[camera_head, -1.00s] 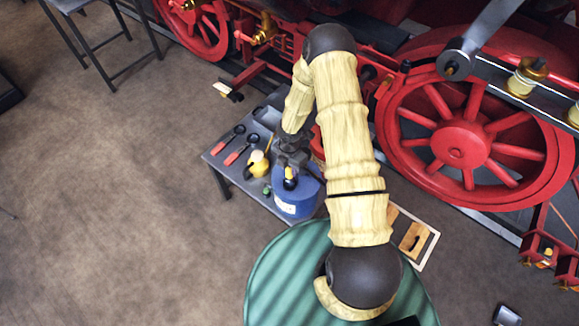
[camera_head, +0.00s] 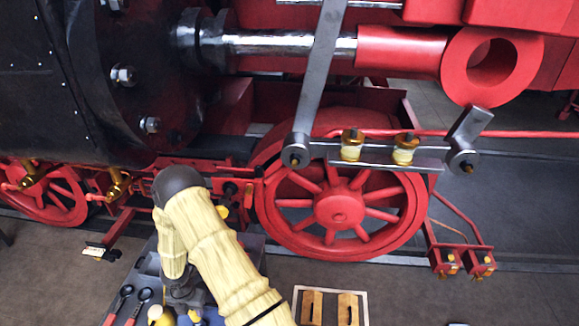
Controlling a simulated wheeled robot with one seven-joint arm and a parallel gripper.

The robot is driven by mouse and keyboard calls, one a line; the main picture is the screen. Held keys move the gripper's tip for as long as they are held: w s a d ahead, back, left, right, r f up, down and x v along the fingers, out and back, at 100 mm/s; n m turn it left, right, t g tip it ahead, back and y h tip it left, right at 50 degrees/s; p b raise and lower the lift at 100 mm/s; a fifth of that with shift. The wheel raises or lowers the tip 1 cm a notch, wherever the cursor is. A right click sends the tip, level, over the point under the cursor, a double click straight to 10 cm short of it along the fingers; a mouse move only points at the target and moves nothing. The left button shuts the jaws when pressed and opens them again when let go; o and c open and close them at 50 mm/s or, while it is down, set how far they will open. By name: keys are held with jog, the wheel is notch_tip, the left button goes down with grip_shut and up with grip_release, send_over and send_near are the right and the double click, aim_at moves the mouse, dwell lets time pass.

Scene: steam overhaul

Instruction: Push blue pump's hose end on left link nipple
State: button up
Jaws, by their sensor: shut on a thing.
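My gripper (camera_head: 186,301) is low in the picture, pointing down over the blue pump (camera_head: 206,319), whose top just shows at the bottom edge. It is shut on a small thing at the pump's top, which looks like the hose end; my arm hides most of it. The left link nipple (camera_head: 294,161) is a small dark stub on the round left end of the grey link bar (camera_head: 325,152). It stands well above and to the right of my gripper, apart from it. The hose's run is not visible.
A grey bench (camera_head: 147,268) holds red-handled tools (camera_head: 140,301) and a yellow can (camera_head: 160,315). A framed tray (camera_head: 332,290) lies at bottom centre.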

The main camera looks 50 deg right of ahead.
notch_tip(320, 180, up, 2)
jog(key=m, duration=0.6)
jog(key=shift+m, duration=0.3)
jog(key=m, duration=0.2)
jog(key=r+m, duration=0.1)
jog(key=m, duration=0.2)
jog(key=shift+r+m, duration=0.4)
jog(key=m, duration=0.1)
jog(key=r+m, duration=0.1)
jog(key=m, duration=0.1)
jog(key=shift+m, duration=0.3)
jog(key=m, duration=0.2)
jog(key=r+m, duration=0.1)
jog(key=m, duration=0.1)
jog(key=shift+r, duration=0.15)
jog(key=m, duration=0.2)
jog(key=r+m, duration=0.1)
jog(key=m, duration=0.2)
jog(key=shift+s+r, duration=0.1)
jog(key=shift+r, duration=0.1)
jog(key=shift+a, duration=0.1)
